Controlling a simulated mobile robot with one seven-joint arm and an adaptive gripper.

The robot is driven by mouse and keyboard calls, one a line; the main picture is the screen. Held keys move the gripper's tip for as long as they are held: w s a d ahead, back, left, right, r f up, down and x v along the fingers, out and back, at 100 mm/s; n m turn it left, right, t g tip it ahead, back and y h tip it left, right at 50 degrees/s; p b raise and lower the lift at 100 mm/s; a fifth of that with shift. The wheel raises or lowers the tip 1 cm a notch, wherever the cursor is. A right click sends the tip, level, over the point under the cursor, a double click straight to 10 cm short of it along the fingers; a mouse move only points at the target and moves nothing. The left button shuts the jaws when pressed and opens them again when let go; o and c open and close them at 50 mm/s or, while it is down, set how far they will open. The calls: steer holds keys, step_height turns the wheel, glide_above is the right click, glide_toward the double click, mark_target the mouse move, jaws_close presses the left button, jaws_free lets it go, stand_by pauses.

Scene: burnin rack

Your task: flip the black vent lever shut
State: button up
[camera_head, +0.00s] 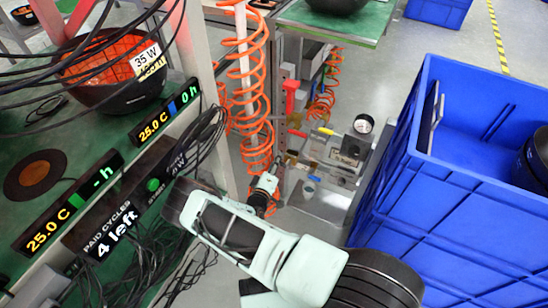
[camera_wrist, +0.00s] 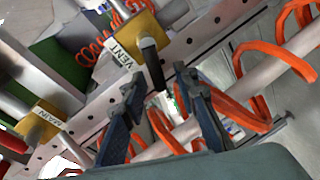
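The black vent lever (camera_wrist: 152,64) shows in the wrist view, sticking out from a yellow valve block (camera_wrist: 143,30) with a VENT label. Its free end lies between my gripper's (camera_wrist: 160,84) two fingertips in the picture. I cannot tell whether it touches them. The fingers are apart, with nothing clearly held. In the head view my gripper (camera_head: 266,188) is at the pipework beside the rack post, below the orange coiled hoses. I cannot make out the vent lever there.
A MAIN-labelled valve (camera_wrist: 42,121) with a red handle (camera_wrist: 12,142) is left in the wrist view. Orange coiled hose (camera_wrist: 245,115) runs close to the right finger. In the head view a blue crate (camera_head: 450,200) stands right, a gauge (camera_head: 363,124) behind, and cables hang left.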

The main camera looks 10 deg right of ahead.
steer(key=shift+w+d, duration=0.1)
steer(key=shift+c, duration=0.6)
jaws_close()
steer(key=shift+w+f+n+g, duration=0.1)
steer(key=shift+f+n+g, duration=0.25)
steer(key=shift+n, duration=0.5)
steer(key=shift+f+n+g, duration=0.15)
steer(key=shift+f+n, duration=0.35)
steer(key=shift+n, duration=0.35)
steer(key=shift+a, duration=0.2)
